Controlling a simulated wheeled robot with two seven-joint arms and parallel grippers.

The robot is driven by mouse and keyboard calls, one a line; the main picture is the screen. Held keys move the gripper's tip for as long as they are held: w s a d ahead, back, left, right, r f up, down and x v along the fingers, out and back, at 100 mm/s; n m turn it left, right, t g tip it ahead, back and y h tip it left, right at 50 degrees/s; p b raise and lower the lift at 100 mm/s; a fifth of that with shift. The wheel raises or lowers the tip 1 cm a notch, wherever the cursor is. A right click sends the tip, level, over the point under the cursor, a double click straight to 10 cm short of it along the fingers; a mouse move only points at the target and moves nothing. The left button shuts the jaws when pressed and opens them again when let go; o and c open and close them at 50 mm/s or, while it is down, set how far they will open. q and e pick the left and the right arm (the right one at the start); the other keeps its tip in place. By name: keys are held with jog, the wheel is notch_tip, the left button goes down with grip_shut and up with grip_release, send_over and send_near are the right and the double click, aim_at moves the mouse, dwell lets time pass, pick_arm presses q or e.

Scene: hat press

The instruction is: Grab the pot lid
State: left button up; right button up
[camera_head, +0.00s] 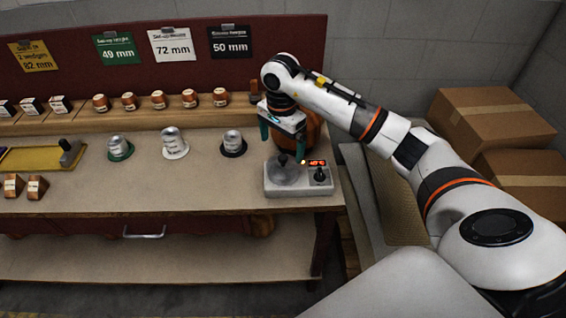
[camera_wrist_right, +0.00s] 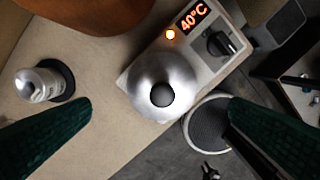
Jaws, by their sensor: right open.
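The pot lid (camera_head: 290,175) is a silvery dome with a dark round knob. It sits on a white heater box (camera_head: 302,189) at the right end of the workbench. In the right wrist view the lid (camera_wrist_right: 150,72) is near the middle, its black knob (camera_wrist_right: 162,94) facing the camera. My right gripper (camera_head: 283,143) is open, with its green fingers above the lid. In the right wrist view the open fingers (camera_wrist_right: 160,106) stand wide on either side of the knob, with nothing between them in their grip. What lies under the lid is hidden. My left gripper is not in view.
The heater has a 40°C display (camera_wrist_right: 192,17) and a dark dial (camera_wrist_right: 220,43). A silver hat form on a dark base (camera_head: 233,144) stands left of it. A large brown rounded object (camera_head: 313,130) is close behind. Cardboard boxes (camera_head: 490,120) are at right.

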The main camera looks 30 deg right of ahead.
aim_at(283, 157)
notch_tip(283, 157, down, 6)
jog(key=shift+s+d+r+p, duration=0.1)
jog(key=shift+s+r+p, duration=0.05)
jog(key=shift+p, duration=0.8)
jog(key=shift+f, duration=0.4)
jog(key=shift+c, duration=0.2)
jog(key=c, duration=0.9)
